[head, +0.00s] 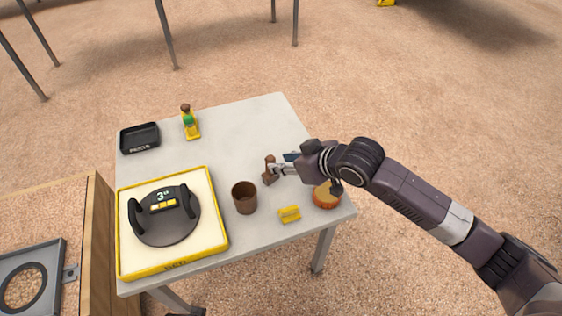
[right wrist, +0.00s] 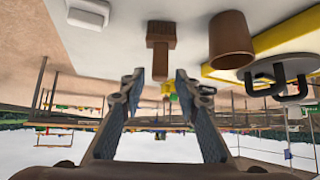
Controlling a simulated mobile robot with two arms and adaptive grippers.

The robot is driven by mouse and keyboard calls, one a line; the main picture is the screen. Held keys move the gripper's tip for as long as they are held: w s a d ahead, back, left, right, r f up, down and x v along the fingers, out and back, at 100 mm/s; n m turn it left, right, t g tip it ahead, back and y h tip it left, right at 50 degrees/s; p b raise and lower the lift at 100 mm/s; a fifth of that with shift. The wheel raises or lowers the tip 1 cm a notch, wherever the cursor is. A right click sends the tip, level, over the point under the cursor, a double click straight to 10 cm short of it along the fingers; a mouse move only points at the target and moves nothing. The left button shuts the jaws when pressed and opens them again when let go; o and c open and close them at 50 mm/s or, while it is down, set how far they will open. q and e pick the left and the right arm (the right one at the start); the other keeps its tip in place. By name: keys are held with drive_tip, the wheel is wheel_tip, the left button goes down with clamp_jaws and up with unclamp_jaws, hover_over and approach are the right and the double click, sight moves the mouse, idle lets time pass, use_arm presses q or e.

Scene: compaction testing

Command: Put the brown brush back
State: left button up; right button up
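The brown brush (head: 268,171) is on the white table, right of the middle, just left of my right gripper (head: 279,169). In the right wrist view the brush (right wrist: 161,35) shows a broad block with a narrower handle pointing toward my right gripper (right wrist: 159,76). The two fingers are apart, one on each side of the handle's end, and no contact shows. My left gripper is not in view.
A brown cup (head: 244,198), a yellow holder (head: 290,214) and a round wooden piece (head: 327,196) stand near the front edge. A yellow-rimmed box (head: 221,232) carries a dark handled disc (head: 166,222). A black tray (head: 140,138) and a yellow-based item (head: 191,124) are at the back.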

drive_tip(key=shift+v, duration=2.15)
